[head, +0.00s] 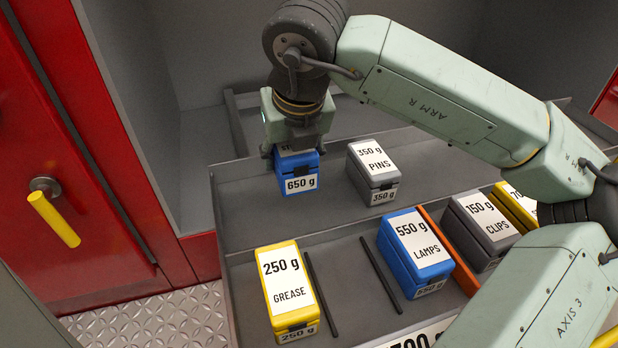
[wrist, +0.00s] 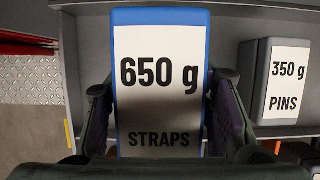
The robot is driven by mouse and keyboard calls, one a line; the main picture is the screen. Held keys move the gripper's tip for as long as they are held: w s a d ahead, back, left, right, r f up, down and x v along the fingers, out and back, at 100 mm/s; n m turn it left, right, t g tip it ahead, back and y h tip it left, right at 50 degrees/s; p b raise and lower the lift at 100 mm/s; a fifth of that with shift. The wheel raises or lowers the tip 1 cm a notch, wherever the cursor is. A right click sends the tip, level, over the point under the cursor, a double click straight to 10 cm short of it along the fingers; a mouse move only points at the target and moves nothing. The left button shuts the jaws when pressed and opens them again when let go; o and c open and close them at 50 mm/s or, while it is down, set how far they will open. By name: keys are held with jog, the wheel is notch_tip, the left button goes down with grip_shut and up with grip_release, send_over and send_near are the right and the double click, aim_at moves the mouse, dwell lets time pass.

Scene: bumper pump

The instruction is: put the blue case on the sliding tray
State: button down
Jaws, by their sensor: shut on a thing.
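A blue case (head: 300,185) labelled 650 g STRAPS is between the fingers of my gripper (head: 292,152), which is shut on it from above. In the wrist view the case's white label (wrist: 160,85) is upright and centred between the two fingers. The case is over the left part of the grey back tray (head: 335,205); I cannot tell whether its base touches the tray floor. A second blue case (head: 415,252), labelled 550 g LAMPS, stands in the front compartment.
A grey PINS case (head: 373,172) stands on the back tray, right of the held case with a gap. In front are a yellow GREASE case (head: 287,285), a grey CLIPS case (head: 482,228), dark rods (head: 322,295) and an orange divider (head: 448,250). A red door (head: 70,150) is left.

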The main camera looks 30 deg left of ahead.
aim_at(299, 153)
notch_tip(299, 153, down, 7)
jog(key=shift+f+p, duration=0.15)
jog(key=shift+p, duration=0.2)
jog(key=shift+f, duration=0.15)
jog(key=c, duration=0.8)
grip_release()
jog(key=shift+o, duration=0.2)
jog(key=shift+r, duration=0.2)
jog(key=b+v, duration=0.1)
jog(key=v, duration=1.1)
